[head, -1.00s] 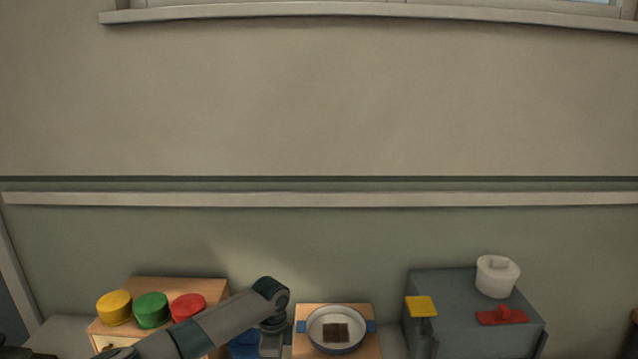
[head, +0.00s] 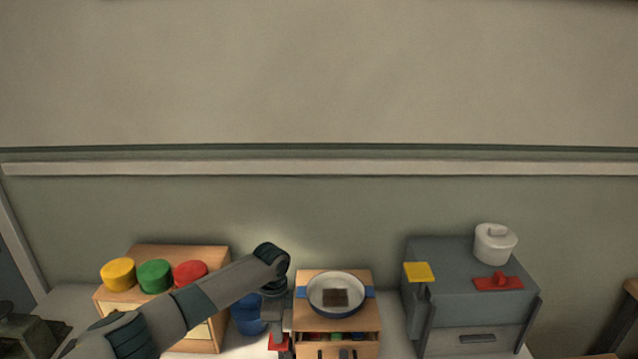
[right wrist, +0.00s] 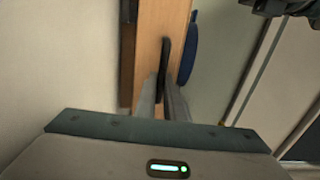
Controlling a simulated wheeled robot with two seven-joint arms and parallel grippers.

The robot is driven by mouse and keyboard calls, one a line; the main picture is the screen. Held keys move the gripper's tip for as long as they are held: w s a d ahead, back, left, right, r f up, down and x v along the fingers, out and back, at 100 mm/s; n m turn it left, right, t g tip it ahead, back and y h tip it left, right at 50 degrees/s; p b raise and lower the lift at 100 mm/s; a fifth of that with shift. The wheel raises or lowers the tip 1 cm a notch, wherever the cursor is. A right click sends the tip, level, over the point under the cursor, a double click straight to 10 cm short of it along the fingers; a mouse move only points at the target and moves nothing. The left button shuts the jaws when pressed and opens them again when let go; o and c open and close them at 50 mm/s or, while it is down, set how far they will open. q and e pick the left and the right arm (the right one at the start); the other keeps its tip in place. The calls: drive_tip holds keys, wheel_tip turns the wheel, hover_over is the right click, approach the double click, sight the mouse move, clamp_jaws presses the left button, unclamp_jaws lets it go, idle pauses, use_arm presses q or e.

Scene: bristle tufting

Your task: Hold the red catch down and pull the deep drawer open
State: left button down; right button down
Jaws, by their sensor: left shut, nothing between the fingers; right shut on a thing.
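The small wooden cabinet (head: 300,315) stands in the middle of the head view. Its drawer (head: 368,351) is pulled out some way, with red, green and blue things showing inside. The red catch (head: 277,342) is at the cabinet's left side. My left gripper (head: 279,326) is shut and empty, pointing down over the catch and hiding part of it; whether they touch is unclear. My right gripper (right wrist: 166,100) is shut on the dark drawer handle (right wrist: 164,62) in the right wrist view. In the head view the drawer's lower front is cut off.
Further left, a wooden box (head: 140,255) bears yellow, green and red discs. At right, a grey cabinet (head: 450,260) carries a white pot (head: 495,243) and red piece (head: 497,282).

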drive_tip(key=shift+s+f, duration=0.1)
drive_tip(key=shift+s, duration=0.6)
drive_tip(key=c, duration=1.6)
unclamp_jaws()
drive_tip(key=shift+s, duration=0.1)
drive_tip(key=shift+s, duration=3.9)
